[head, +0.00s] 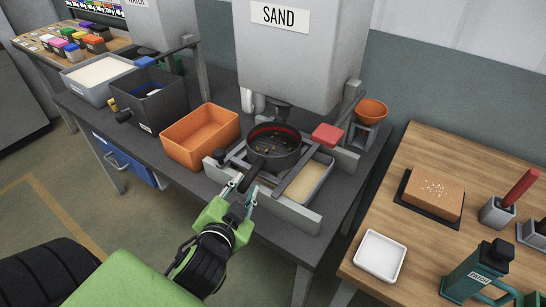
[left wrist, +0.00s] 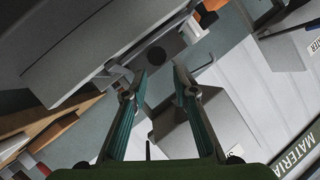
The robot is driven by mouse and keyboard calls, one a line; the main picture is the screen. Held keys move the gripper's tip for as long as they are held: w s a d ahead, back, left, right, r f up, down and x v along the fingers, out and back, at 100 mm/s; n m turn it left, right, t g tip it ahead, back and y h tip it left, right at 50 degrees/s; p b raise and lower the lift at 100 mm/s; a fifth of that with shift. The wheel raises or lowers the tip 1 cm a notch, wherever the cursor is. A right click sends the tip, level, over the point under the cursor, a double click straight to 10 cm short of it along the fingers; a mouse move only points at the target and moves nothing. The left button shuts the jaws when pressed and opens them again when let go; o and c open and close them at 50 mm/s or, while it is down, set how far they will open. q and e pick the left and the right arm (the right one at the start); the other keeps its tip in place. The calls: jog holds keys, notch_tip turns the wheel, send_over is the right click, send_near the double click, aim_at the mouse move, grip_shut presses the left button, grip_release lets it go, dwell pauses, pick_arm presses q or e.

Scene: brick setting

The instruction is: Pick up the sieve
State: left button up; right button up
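The sieve (head: 274,146) is a dark round pan with a red inner rim and small specks in it. It rests on a grey metal frame under the sand hopper, and its dark handle points down-left toward my left gripper (head: 240,190). The left gripper's two fingers are apart, on either side of the handle's end in the head view; I cannot tell if they touch it. In the left wrist view the gripper (left wrist: 159,75) is open, with a dark round shape between and beyond the fingertips, perhaps the handle's end. My right gripper is not in view.
An orange bin (head: 201,136) stands left of the sieve. A sand tray (head: 308,187) lies right of it. The sand hopper (head: 300,55) hangs close above and behind. A red block (head: 328,134) sits at the right. A wooden table (head: 372,215) stands further right.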

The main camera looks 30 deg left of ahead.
aim_at(253, 173)
pick_arm(q)
jog(key=x, duration=0.4)
jog(key=shift+w+a+r, duration=0.1)
jog(key=shift+w, duration=0.15)
jog(key=shift+d+p+x, duration=0.15)
jog(key=shift+p+x, duration=0.3)
jog(key=shift+x, duration=0.85)
jog(key=shift+d+p+x, duration=0.1)
jog(key=shift+p+x, duration=0.3)
jog(key=shift+x, duration=0.9)
jog(key=shift+w+r, duration=0.1)
grip_shut()
